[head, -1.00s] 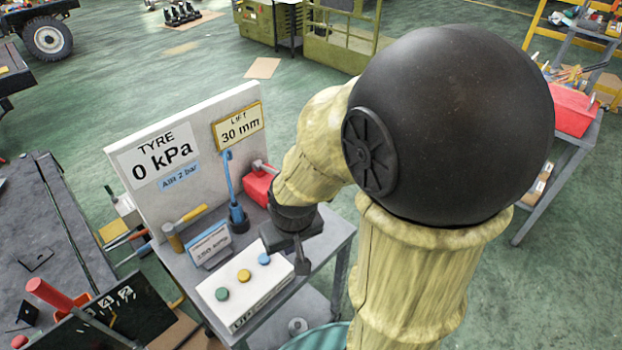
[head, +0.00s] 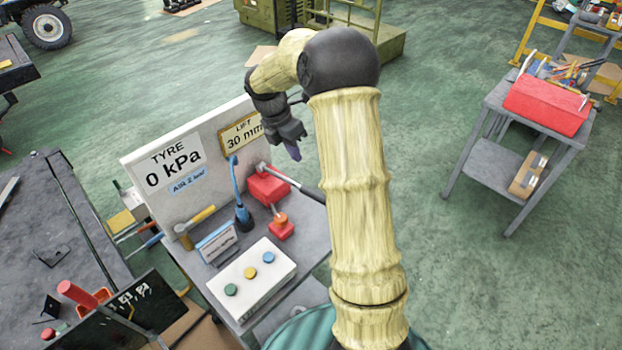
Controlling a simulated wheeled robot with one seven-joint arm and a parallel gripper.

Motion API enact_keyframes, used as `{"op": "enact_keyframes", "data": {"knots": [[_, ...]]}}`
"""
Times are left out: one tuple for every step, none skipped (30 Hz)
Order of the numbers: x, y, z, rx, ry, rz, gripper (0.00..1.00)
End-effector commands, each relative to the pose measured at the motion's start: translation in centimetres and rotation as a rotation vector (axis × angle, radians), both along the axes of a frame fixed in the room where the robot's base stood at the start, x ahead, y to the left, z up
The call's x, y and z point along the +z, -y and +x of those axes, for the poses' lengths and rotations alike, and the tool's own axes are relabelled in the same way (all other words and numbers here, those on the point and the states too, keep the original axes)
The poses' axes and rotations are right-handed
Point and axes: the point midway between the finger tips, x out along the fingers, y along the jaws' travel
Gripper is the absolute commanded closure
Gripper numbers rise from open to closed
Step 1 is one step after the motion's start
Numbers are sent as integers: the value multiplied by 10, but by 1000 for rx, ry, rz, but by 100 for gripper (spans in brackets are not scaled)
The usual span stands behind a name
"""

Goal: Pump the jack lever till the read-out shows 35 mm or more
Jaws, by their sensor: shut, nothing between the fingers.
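The red jack (head: 268,187) sits at the back right of the grey bench. Its lever (head: 290,179) slopes down to the right and ends in a dark grip, partly hidden behind my arm. The yellow-framed read-out (head: 240,135) on the white panel shows LIFT 30 mm; my arm covers its right edge. My gripper (head: 293,152) is shut and empty, pointing down. In the picture it hangs above the lever, apart from it; its exact distance is hard to tell.
In front of the jack stand a small red block with an orange top (head: 281,228) and a white button box (head: 252,279). A cart with a red toolbox (head: 546,105) stands right.

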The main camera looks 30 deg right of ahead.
Motion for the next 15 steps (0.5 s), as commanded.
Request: {"op": "enact_keyframes", "data": {"knots": [[2,3,2,22,-12,1,100],[2,3,3,32,-16,1,100],[2,4,4,38,-17,1,100],[2,4,4,40,-18,0,100],[2,4,4,40,-18,0,100],[1,4,4,40,-17,1,100],[1,4,4,39,-17,0,100],[1,4,3,39,-17,0,100],[1,4,3,39,-17,0,100],[1,4,3,38,-17,0,100],[1,4,3,38,-17,0,100],[0,4,3,38,-18,1,100],[0,4,3,38,-18,1,100],[-2,4,3,38,-19,1,100],[-4,5,2,37,-20,0,100]]}}
